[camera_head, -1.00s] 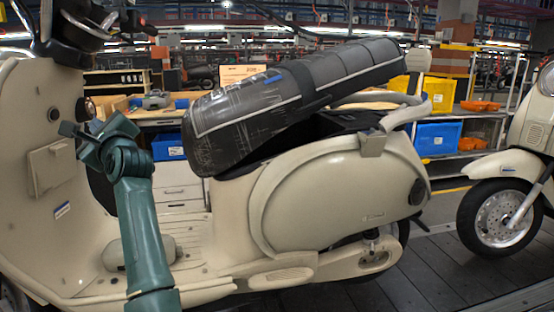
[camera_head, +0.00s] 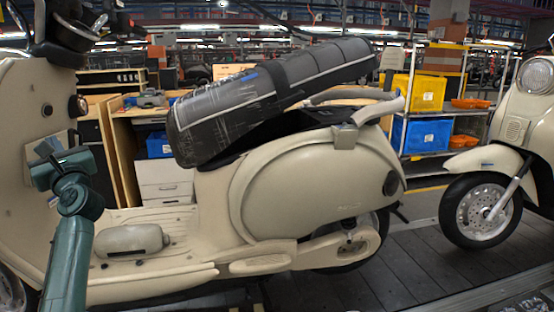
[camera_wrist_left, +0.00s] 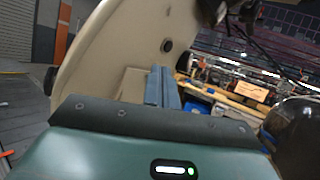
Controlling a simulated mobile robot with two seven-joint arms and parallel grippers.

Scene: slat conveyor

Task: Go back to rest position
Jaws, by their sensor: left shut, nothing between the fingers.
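My left gripper (camera_head: 52,165) is at the left of the head view, in front of the scooter's cream front shield. Its fingers are together and hold nothing. In the left wrist view the two blue-grey fingers (camera_wrist_left: 161,87) stand side by side in front of the shield (camera_wrist_left: 138,40). The cream scooter (camera_head: 300,195) stands side-on on the slat conveyor, its long black seat (camera_head: 270,95) tilted up toward the right. My right gripper is not in these views.
A second scooter (camera_head: 505,140) stands at the right. Behind are a workbench with white drawers (camera_head: 165,180) and a shelf with yellow (camera_head: 418,92) and blue bins (camera_head: 420,135). The dark slat floor (camera_head: 400,250) at the lower right is clear.

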